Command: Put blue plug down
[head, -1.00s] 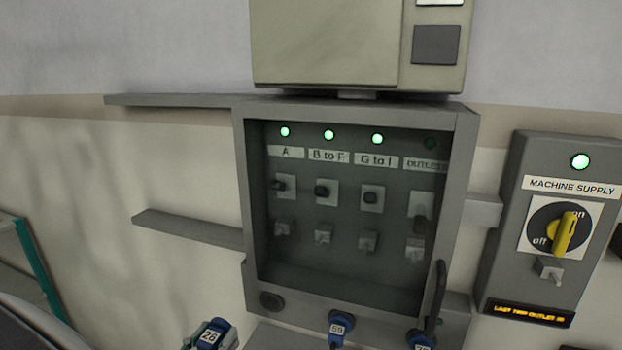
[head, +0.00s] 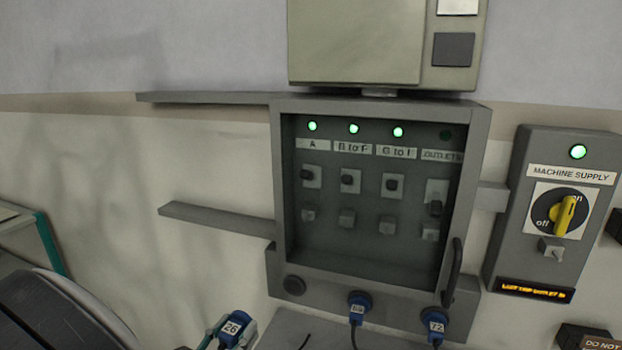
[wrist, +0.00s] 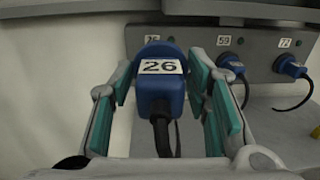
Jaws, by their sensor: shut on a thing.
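The blue plug labelled 26 (wrist: 162,85) is held between the teal pads of my gripper (wrist: 164,95) in the wrist view, with its black cable hanging down. In the head view this plug (head: 233,327) shows at the bottom edge, left of the panel, with part of my gripper (head: 218,335) around it. It is apart from the panel's outlet row. The outlet labelled 26 (wrist: 152,38) is mostly hidden behind the plug in the wrist view.
Blue plugs 59 (head: 359,308) and 72 (head: 434,325) sit in the panel's lower strip, cables hanging. A grey shelf (wrist: 270,118) lies below the outlets and looks mostly clear. A glass-fronted switch cabinet (head: 375,200) and the machine supply box (head: 552,210) are on the wall.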

